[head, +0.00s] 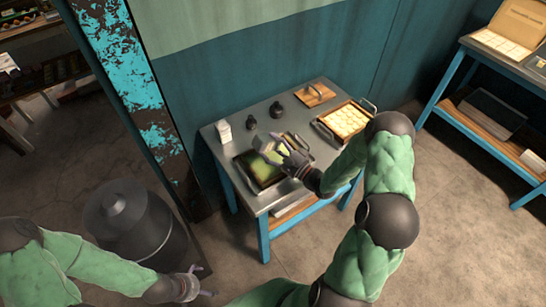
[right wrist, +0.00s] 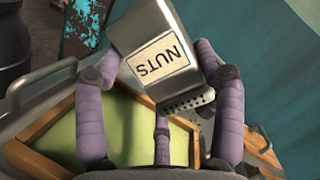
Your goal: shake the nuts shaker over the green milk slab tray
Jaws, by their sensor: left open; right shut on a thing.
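The nuts shaker (right wrist: 160,55) is a metal box with a white NUTS label, seen in the right wrist view. My right gripper (right wrist: 160,75) is shut on it, with purple fingers around its sides. The shaker is tilted, its perforated end toward the bottom of that view. In the head view the shaker (head: 268,145) is above the green milk slab tray (head: 246,182), partly hidden by my right gripper (head: 280,154). The tray also shows in the right wrist view (right wrist: 66,118), with a wooden edge and green surface. My left gripper (head: 200,283) is open and empty, low beside the dark drum.
The metal table (head: 228,152) has blue legs. A white container (head: 224,131), dark bottles (head: 276,110) and a wooden lid (head: 315,95) stand at its back. A tray of pale pieces (head: 346,121) is at its right. A dark drum (head: 135,220) stands left.

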